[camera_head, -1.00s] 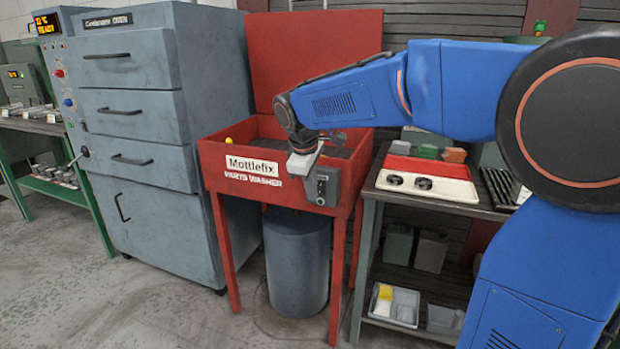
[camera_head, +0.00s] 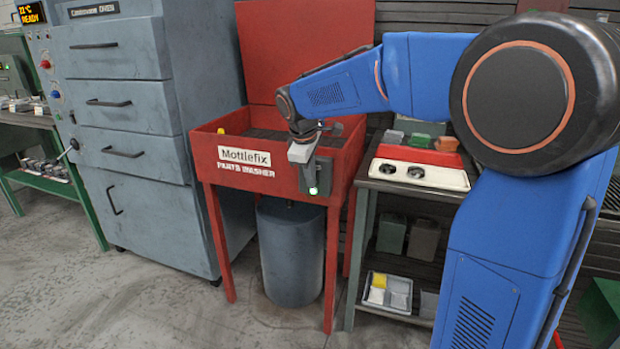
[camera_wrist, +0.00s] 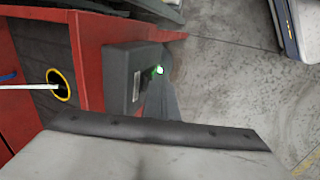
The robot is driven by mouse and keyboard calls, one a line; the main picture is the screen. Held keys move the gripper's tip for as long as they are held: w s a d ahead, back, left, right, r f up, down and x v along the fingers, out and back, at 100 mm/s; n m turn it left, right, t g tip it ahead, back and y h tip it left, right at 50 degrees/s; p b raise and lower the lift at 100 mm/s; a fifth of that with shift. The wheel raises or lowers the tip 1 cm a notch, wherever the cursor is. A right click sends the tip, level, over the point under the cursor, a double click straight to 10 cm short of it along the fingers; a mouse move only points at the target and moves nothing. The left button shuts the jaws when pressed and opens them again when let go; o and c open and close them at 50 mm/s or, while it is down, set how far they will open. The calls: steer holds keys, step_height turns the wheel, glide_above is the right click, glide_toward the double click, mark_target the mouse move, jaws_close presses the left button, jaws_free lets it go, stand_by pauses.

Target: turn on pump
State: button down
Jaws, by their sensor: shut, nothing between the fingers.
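The red parts washer (camera_head: 272,185) stands at the middle of the head view with its red lid raised. A dark grey switch box (camera_head: 322,176) is mounted on its front right corner, and a green lamp (camera_head: 313,190) glows on the box. In the wrist view the switch box (camera_wrist: 128,75) and the lit green lamp (camera_wrist: 158,70) lie just beyond my gripper. My gripper (camera_head: 302,158) is shut and empty, held at the upper left of the switch box. I cannot tell whether it touches the box. Its body hides part of the box in the head view.
A grey oven cabinet (camera_head: 125,150) stands left of the washer. A grey drum (camera_head: 290,255) sits under the washer. The concrete floor in front is clear.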

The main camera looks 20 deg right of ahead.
steer(key=shift+r, duration=0.25)
steer(key=shift+r, duration=0.7)
